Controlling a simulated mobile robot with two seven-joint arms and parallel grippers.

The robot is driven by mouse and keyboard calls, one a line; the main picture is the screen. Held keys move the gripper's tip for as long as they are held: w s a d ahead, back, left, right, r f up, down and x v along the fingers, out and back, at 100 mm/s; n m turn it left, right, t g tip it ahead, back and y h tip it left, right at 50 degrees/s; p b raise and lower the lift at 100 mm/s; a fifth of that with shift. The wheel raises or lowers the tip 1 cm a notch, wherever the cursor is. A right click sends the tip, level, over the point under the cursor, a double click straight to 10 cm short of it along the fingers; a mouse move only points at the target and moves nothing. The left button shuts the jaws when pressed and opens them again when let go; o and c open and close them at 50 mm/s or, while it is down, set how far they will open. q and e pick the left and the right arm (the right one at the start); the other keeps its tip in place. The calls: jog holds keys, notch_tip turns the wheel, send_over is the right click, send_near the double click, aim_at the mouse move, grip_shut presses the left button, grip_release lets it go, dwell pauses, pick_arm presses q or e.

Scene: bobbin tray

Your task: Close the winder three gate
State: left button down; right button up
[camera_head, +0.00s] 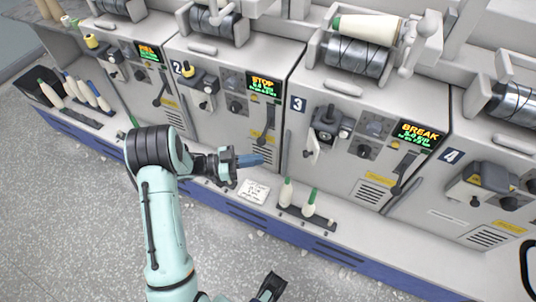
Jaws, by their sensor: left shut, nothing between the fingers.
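Winder three (350,140) is the grey unit with the "3" label and a display reading BREAK. Its gate seems to be the small pale flap (313,148) hanging at the left of the dark fitting (327,122) on the unit's front; it looks swung out, though it is small.
A ledge below winder three holds a small white card (254,191) and a dark tray (308,218) with two green-tipped bobbins. A lever (404,172) stands at the right of the front. Winder four (490,190) is further right. The speckled floor (90,210) is open.

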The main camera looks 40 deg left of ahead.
pick_arm(q)
jog(key=x, duration=1.2)
jog(key=shift+b, duration=0.4)
jog(key=shift+w+f, duration=0.1)
jog(key=shift+w, duration=0.05)
